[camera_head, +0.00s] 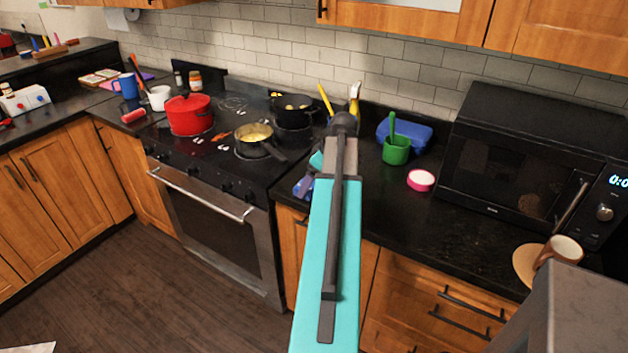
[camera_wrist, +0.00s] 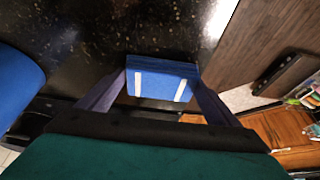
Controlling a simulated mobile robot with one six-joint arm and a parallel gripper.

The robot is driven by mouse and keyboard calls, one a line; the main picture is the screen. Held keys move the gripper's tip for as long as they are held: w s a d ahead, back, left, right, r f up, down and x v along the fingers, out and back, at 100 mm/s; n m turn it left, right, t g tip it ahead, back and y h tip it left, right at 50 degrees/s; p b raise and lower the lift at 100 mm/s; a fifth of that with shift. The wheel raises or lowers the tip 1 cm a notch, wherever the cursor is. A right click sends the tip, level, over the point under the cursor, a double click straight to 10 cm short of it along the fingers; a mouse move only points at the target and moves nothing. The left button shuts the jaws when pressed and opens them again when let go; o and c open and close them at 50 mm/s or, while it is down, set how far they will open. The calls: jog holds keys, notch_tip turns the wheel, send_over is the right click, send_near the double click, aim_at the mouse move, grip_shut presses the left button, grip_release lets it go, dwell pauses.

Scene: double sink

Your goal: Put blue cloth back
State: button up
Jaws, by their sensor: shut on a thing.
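The blue cloth (camera_wrist: 162,80) shows in the wrist view as a small folded blue block with two white stripes. My gripper (camera_wrist: 160,88) is shut on it, with one dark purple-blue finger on each side. The cloth is held close to the black countertop (camera_wrist: 85,35); I cannot tell whether it touches it. In the head view my teal arm covers much of the gripper, and only a bluish part of the gripper (camera_head: 304,187) shows at its left, near the counter's front edge beside the stove. The cloth cannot be made out clearly there.
A green cup (camera_head: 396,151), a blue container (camera_head: 408,134) and a pink-rimmed round item (camera_head: 421,180) stand right of my arm. The microwave (camera_head: 525,160) is farther right. The stove with a red pot (camera_head: 189,115) and a pan (camera_head: 254,140) is at the left.

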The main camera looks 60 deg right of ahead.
jog(key=shift+f, duration=0.15)
jog(key=o, duration=1.2)
jog(key=shift+c, duration=0.2)
jog(key=shift+r, duration=0.25)
jog(key=b+v, duration=0.2)
jog(key=v, duration=1)
